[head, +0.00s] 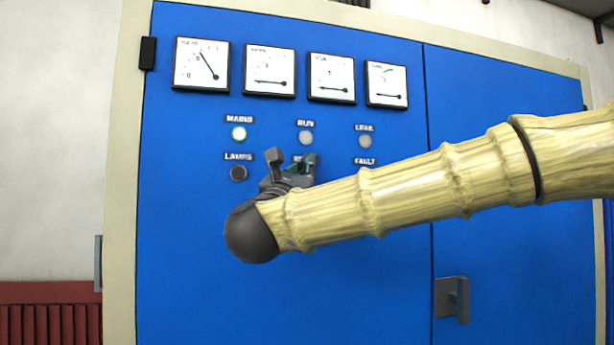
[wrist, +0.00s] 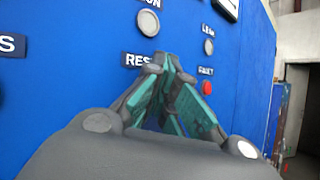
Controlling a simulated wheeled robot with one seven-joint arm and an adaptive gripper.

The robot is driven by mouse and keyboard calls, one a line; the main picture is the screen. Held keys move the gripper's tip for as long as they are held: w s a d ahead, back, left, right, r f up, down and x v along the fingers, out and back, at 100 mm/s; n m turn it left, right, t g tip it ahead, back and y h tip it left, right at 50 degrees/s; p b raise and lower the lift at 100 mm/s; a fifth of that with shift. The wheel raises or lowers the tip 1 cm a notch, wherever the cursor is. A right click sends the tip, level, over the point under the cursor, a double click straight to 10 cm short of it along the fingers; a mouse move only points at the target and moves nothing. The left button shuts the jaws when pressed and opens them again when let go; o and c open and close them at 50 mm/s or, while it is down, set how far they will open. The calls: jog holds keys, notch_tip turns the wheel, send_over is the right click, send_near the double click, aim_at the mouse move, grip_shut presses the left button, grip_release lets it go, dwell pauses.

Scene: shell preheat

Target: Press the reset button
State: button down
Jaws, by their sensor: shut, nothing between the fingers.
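The blue cabinet front (head: 200,260) carries the controls. The reset button is hidden behind my fingers in both views. My gripper (head: 292,160) is in front of the panel at the reset label, with its fingers pointing at the panel. In the wrist view its green-sided fingers (wrist: 167,64) come together at the tips, shut and empty. I cannot tell whether the tips touch anything.
A black lamps button (head: 238,173) is left of my gripper. The lit mains lamp (head: 239,133) and the unlit run lamp (head: 306,138) and leak lamp (head: 366,141) are above. A red fault control (wrist: 207,88) is to the right. A door handle (head: 452,299) sticks out lower right.

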jog(key=shift+s+f+b, duration=0.1)
jog(key=shift+s+b, duration=0.05)
jog(key=shift+b, duration=0.15)
jog(key=shift+s+d+b, duration=0.3)
jog(key=shift+s+b, duration=0.35)
jog(key=shift+b, duration=0.15)
jog(key=s+b, duration=0.1)
jog(key=s+d+b, duration=0.1)
jog(key=s+b, duration=0.2)
jog(key=shift+s+d, duration=0.25)
jog(key=shift+s, duration=0.1)
dwell(0.7)
